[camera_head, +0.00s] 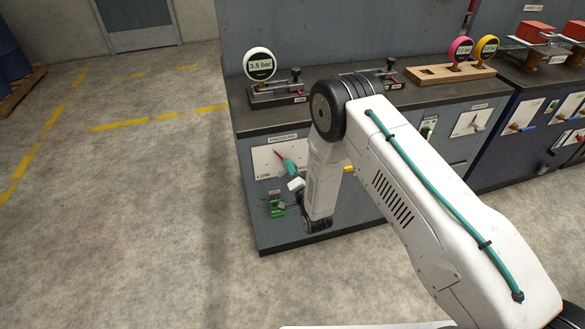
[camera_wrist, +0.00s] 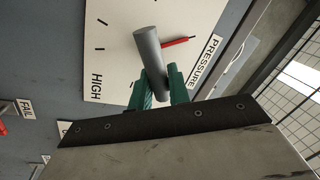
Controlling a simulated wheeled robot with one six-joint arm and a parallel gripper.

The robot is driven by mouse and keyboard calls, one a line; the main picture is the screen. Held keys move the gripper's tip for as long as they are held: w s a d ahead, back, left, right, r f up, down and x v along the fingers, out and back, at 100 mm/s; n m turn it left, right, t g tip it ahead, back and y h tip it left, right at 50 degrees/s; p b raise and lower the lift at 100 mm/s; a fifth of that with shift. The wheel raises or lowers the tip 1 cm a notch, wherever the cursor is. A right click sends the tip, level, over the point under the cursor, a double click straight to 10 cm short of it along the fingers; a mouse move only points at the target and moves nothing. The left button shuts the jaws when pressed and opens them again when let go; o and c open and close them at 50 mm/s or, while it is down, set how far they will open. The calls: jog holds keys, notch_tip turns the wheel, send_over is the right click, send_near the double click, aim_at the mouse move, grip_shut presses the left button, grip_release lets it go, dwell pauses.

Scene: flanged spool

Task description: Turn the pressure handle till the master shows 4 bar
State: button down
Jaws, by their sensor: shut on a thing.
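The master gauge (camera_head: 260,65) is a round white dial on a black base on top of the grey bench. Its display reads 3.5 bar. The PRESSURE panel (camera_head: 265,161) is a white plate on the bench front, marked LOW at its lower left in the head view. In the wrist view the panel (camera_wrist: 110,75) also shows HIGH, tick marks and a red pointer (camera_wrist: 178,42). The pressure handle (camera_wrist: 149,50) is a grey cylinder. My gripper (camera_wrist: 158,80), with green fingers, is shut on it. In the head view my gripper (camera_head: 290,167) hides the handle.
A wooden holder (camera_head: 430,74) with a pink gauge (camera_head: 461,49) and a yellow gauge (camera_head: 486,47) stands farther right on the bench. A green fitting (camera_head: 276,208) sits below the panel. Red blocks (camera_head: 536,32) lie at the far right. Floor to the left is clear.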

jog(key=c, duration=1.4)
grip_release()
jog(key=v, duration=0.8)
jog(key=shift+w, duration=0.1)
